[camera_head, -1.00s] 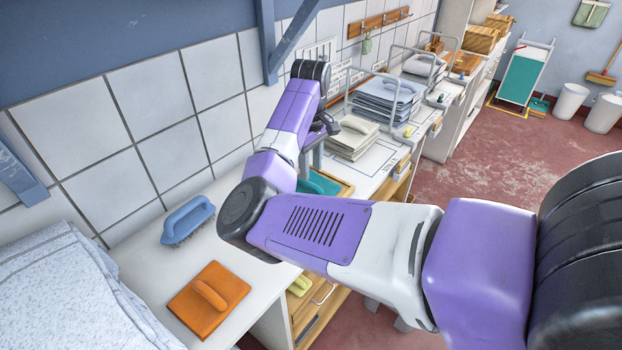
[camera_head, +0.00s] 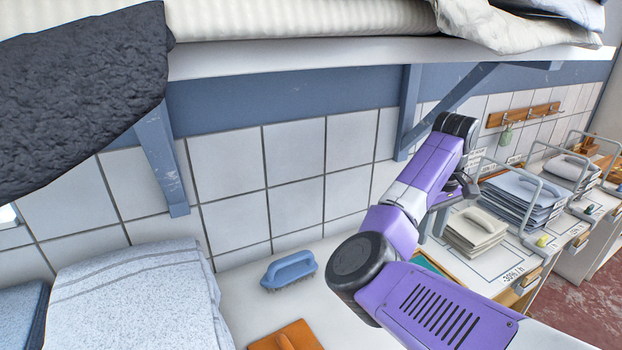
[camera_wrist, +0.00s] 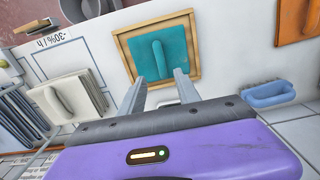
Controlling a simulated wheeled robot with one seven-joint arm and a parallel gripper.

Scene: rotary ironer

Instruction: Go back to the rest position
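My gripper (camera_wrist: 158,92) shows in the wrist view with its two grey fingers apart and nothing between them. It is above a teal board with a handle (camera_wrist: 160,55), which lies in a wooden frame (camera_wrist: 122,42) on the counter. I cannot tell the exact height between them.
A blue brush (camera_head: 289,270) and an orange block with a handle (camera_head: 287,338) lie on the counter left of my arm. A loaded shelf (camera_head: 390,58) hangs above, and folded white cloth (camera_head: 135,295) sits at left.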

